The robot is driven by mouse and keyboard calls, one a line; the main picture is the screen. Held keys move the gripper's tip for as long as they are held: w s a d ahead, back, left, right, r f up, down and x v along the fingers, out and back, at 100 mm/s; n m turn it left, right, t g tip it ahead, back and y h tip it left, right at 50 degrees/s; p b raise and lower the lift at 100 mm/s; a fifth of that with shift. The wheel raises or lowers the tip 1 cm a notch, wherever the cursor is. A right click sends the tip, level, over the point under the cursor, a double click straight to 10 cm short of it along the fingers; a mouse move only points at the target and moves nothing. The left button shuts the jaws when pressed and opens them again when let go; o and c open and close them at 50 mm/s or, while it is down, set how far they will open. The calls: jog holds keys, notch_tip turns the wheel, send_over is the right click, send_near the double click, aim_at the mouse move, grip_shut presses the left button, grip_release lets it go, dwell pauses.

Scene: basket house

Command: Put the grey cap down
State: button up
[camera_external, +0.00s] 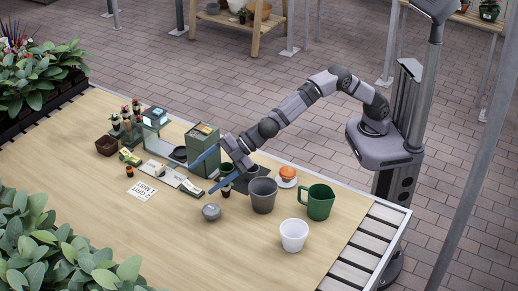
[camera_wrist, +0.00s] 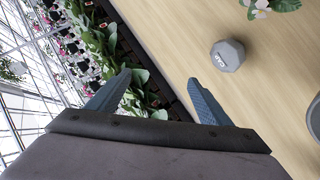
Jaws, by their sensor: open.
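The grey cap (camera_external: 211,211) sits on the wooden table, in front of my gripper in the external view. In the wrist view the grey cap (camera_wrist: 228,55) is a faceted grey piece with lettering on one face, lying on the wood to the right of the fingers. My gripper (camera_external: 202,180) has blue fingers spread apart, with nothing visible between them. It is above the table, beside the green box and apart from the cap. In the wrist view my gripper (camera_wrist: 158,76) is also open, with leaves and the table edge behind it.
A dark grey bucket (camera_external: 262,197), a green jug (camera_external: 320,203) and a white cup (camera_external: 293,236) stand right of the cap. A green box (camera_external: 203,150), a brown basket (camera_external: 107,145) and a printed card (camera_external: 141,191) lie left. The front table is clear.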

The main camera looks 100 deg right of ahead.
jog(key=s+a+f+m+g+h+p, duration=0.15)
jog(key=s+m, duration=0.25)
jog(key=m, duration=0.5)
jog(key=m+g+h+p, duration=0.1)
jog(key=m+h, duration=0.1)
jog(key=m, duration=0.4)
send_near(214, 207)
jog(key=x, duration=0.2)
jog(key=shift+p+x, duration=1.15)
jog(key=shift+x, duration=1)
jog(key=shift+p+x, duration=0.6)
jog(key=shift+x, duration=1.1)
jog(key=shift+s+a, duration=0.1)
jog(key=c, duration=1.1)
jog(key=shift+c, duration=0.6)
jog(key=shift+r, duration=0.1)
